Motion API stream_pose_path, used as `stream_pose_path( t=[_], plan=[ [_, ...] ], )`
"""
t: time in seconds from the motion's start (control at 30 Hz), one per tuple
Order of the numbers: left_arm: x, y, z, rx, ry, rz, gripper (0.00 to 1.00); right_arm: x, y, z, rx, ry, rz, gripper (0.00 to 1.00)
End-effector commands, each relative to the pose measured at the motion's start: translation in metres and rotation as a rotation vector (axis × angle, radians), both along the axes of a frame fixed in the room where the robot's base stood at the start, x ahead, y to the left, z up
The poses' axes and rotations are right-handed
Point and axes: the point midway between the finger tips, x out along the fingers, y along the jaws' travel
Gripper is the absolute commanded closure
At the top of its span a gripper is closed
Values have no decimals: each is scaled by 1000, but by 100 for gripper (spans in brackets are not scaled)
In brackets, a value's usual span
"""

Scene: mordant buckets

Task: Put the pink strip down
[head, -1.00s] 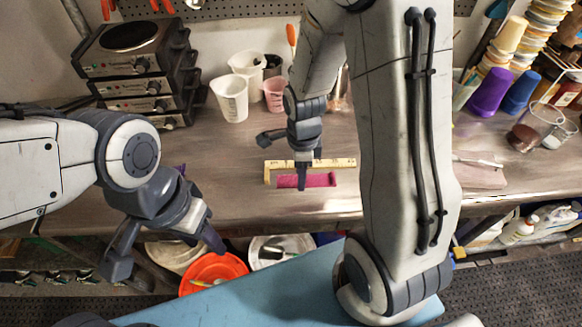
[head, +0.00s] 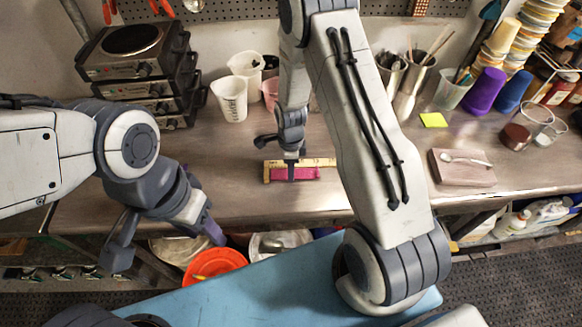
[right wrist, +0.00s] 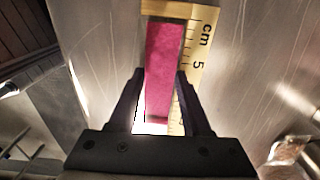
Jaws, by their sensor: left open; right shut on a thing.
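The pink strip (head: 306,174) is at the front middle of the workbench, against the inner side of an L-shaped yellow ruler (head: 318,162). My right gripper (head: 291,174) points down and is shut on the strip. In the right wrist view, the strip (right wrist: 166,62) runs between the two fingers (right wrist: 160,78), and the ruler (right wrist: 203,48) lies along its right side and past its far end. I cannot tell whether the strip touches the bench. My left gripper (head: 168,248) is open and empty, in front of the bench edge.
Hot plates (head: 135,50) are stacked at the back left, with a white beaker (head: 230,98) beside them. A pinkish slab (head: 461,168) with a spoon and a yellow note (head: 433,120) lie to the right. An orange bucket (head: 215,266) stands below the bench front.

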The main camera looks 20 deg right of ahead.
Motion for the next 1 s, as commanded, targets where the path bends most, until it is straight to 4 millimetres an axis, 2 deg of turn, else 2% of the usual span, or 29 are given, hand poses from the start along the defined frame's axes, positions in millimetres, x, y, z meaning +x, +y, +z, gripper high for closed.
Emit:
stream_pose_path(
  t=[0.63, 0.67, 0.7, 0.73, 0.87, 1.0],
  plan=[
    [0, 0, -14, 0, 0, -1, 50, -3, 2, -20, 0, 6, 5, 100],
    [0, 0, -14, 0, 0, -1, 50, -3, 2, -20, 0, 6, 5, 48],
    [0, 0, -14, 0, 0, -1, 50, -3, 2, -20, 0, 6, 5, 33],
    [0, 0, -15, 0, 0, -1, 50, -3, 2, -21, 0, 6, 6, 22],
    [0, 0, -14, 0, 0, -1, 50, -2, 2, -20, 1, 5, 6, 22],
    [0, 0, -5, 0, 0, 0, 50, -2, 2, -9, 1, 5, 7, 22]
  ],
)
